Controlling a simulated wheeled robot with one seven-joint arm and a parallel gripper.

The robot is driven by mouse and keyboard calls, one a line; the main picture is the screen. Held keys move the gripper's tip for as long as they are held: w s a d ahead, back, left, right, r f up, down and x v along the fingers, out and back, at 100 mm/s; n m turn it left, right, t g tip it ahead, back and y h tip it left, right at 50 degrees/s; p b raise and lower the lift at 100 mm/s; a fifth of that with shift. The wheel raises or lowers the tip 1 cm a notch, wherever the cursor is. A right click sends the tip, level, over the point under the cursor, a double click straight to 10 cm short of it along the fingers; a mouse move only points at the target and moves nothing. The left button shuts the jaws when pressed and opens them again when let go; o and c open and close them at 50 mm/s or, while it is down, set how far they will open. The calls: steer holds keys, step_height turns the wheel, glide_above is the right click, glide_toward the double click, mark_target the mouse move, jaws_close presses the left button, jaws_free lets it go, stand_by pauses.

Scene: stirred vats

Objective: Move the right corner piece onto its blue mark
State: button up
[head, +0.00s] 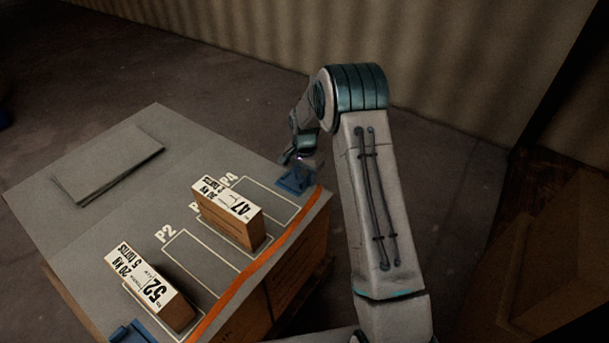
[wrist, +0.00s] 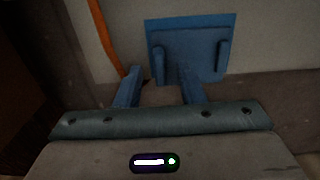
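A blue corner piece (head: 297,181) sits at the right corner of the grey top, near the orange edge strip. In the wrist view the blue piece (wrist: 190,48) shows a flat square part with two raised ribs. I cannot tell a separate blue mark from it. My gripper (head: 294,160) is just above and beyond the piece in the head view. In the wrist view my gripper (wrist: 159,78) has its two fingers spread apart with nothing between them. The right fingertip lies close to the piece's edge; I cannot tell whether it touches.
A box marked 47 (head: 229,216) and a box marked 52 (head: 150,285) stand on the grey top (head: 180,170) in outlined spots. Another blue piece (head: 131,333) is at the near left. A flat grey slab (head: 108,165) lies at the back left. Spot P2 is empty.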

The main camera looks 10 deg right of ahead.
steer(key=s+r+n+p, duration=0.1)
steer(key=s+r+p, duration=0.2)
steer(key=r, duration=0.9)
steer(key=s+r+n+p, duration=0.1)
steer(key=s+r+p, duration=0.25)
steer(key=r, duration=0.95)
steer(key=s+d+r+n+t+p, duration=0.1)
steer(key=s+r+n+p, duration=0.2)
steer(key=s+r+p, duration=0.3)
steer(key=s+d+r+n+t+p, duration=0.1)
steer(key=s+r+p, duration=0.5)
steer(key=s+r, duration=0.7)
steer(key=s+d+n, duration=0.1)
steer(key=s+n, duration=0.1)
steer(key=s, duration=0.6)
steer(key=shift+s+n+t+p, duration=0.3)
steer(key=shift+n+t+p, duration=0.05)
steer(key=shift+n+t, duration=0.05)
steer(key=shift+a, duration=0.1)
